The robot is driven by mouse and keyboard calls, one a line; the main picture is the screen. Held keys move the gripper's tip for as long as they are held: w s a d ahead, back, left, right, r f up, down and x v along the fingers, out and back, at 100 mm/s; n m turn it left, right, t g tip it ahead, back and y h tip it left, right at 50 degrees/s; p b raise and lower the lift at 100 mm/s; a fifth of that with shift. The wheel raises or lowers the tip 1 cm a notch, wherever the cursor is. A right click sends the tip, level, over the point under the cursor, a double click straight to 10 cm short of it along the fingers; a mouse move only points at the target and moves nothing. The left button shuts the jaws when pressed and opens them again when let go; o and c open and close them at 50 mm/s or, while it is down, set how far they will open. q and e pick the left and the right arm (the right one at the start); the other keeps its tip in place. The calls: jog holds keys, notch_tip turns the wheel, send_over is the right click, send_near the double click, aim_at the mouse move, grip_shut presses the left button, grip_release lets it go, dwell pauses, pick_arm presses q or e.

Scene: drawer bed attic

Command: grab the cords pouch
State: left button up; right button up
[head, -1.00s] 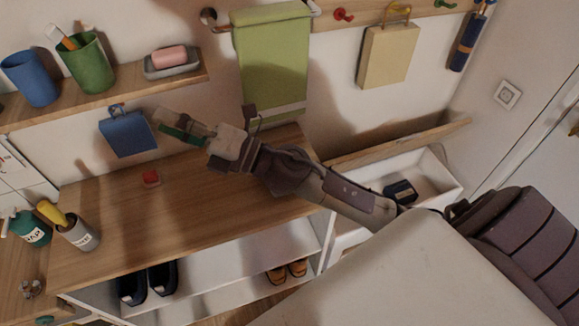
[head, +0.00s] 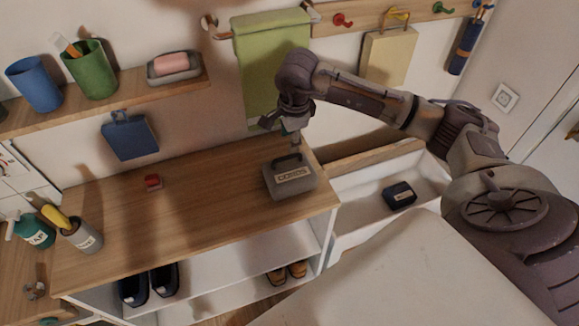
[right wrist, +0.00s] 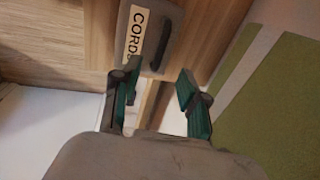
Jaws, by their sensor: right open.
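The cords pouch (head: 290,178) is a grey case with a dark handle and a pale label reading CORDS. It stands on the right part of the wooden shelf top. In the right wrist view the pouch (right wrist: 172,22) shows at the top, with its label and handle. My right gripper (head: 291,138) is just above the pouch in the head view. In the right wrist view its green-padded fingers (right wrist: 156,92) are apart, with nothing between them, and the pouch lies beyond the tips. My left gripper is not in view.
A small red object (head: 152,182) sits on the wooden top (head: 200,215). A green towel (head: 262,75) hangs behind my right gripper. A white open drawer (head: 350,210) to the right holds a dark blue pouch (head: 399,195). Shoes stand on the shelves below.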

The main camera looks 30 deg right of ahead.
aim_at(288, 156)
jog(key=f, duration=0.3)
jog(key=shift+w+d+f+p, duration=0.1)
jog(key=shift+w+f+p, duration=0.1)
jog(key=shift+w+p, duration=0.15)
jog(key=shift+f+p, duration=0.4)
jog(key=shift+f, duration=0.1)
jog(key=f, duration=0.1)
jog(key=f+p, duration=0.1)
jog(key=w+f, duration=0.1)
jog(key=shift+d+f+p, duration=0.3)
jog(key=shift+f, duration=0.4)
jog(key=shift+c, duration=0.3)
grip_shut()
